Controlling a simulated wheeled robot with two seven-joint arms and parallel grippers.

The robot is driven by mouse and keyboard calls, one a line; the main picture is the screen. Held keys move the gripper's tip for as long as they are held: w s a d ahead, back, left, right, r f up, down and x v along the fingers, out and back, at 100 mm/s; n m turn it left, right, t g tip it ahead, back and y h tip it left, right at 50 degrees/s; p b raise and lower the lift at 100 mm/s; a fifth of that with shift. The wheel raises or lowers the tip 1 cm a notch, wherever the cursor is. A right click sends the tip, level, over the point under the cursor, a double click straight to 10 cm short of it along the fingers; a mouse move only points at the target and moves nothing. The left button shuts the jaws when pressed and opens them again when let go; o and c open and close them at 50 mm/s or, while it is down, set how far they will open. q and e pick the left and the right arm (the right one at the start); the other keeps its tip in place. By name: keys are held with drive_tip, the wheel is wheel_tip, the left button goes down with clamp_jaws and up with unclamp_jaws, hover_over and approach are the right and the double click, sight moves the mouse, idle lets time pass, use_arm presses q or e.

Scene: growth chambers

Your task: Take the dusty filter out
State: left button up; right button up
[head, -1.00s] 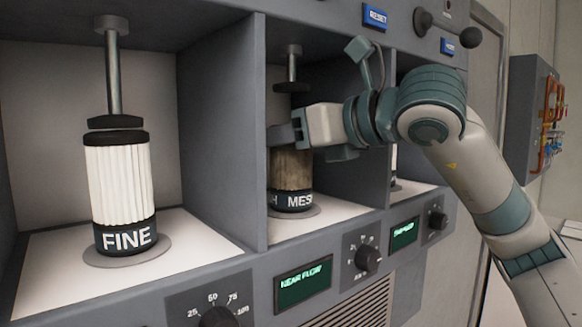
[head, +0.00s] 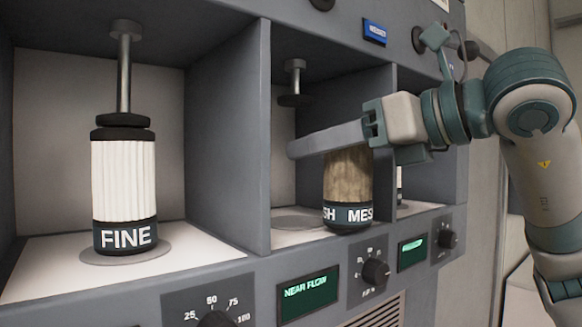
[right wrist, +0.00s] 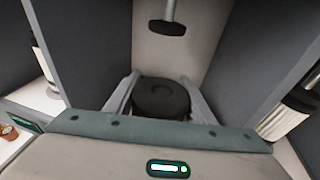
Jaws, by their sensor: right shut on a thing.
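The dusty filter (head: 347,178), brown and stained with a dark "MESH" band at its base, is in the front of the middle chamber. It stands upright, forward and right of the round seat disc (head: 296,222). My right gripper (head: 330,140) is shut on its upper part, with one long finger across the near side. In the right wrist view the filter's black cap (right wrist: 161,97) sits between both fingers. The plunger (head: 295,99) above the seat is raised and clear of the filter. Whether the filter's base touches the shelf is hard to tell. My left gripper is not in view.
A clean white "FINE" filter (head: 124,182) stands clamped in the left chamber. A divider wall (head: 228,130) separates it from the middle one. Another wall stands right of the dusty filter. Dials and a "NEAR FLOW" display (head: 308,292) line the front panel below.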

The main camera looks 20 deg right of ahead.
sight(370, 151)
drive_tip(key=b+v, duration=0.1)
drive_tip(key=v, duration=0.2)
drive_tip(key=f+v, duration=0.1)
drive_tip(key=v, duration=0.2)
drive_tip(key=b+v, duration=0.1)
drive_tip(key=v, duration=0.2)
drive_tip(key=shift+s+d+f+b, duration=0.1)
drive_tip(key=shift+s+f+b, duration=0.1)
drive_tip(key=shift+f+b, duration=0.2)
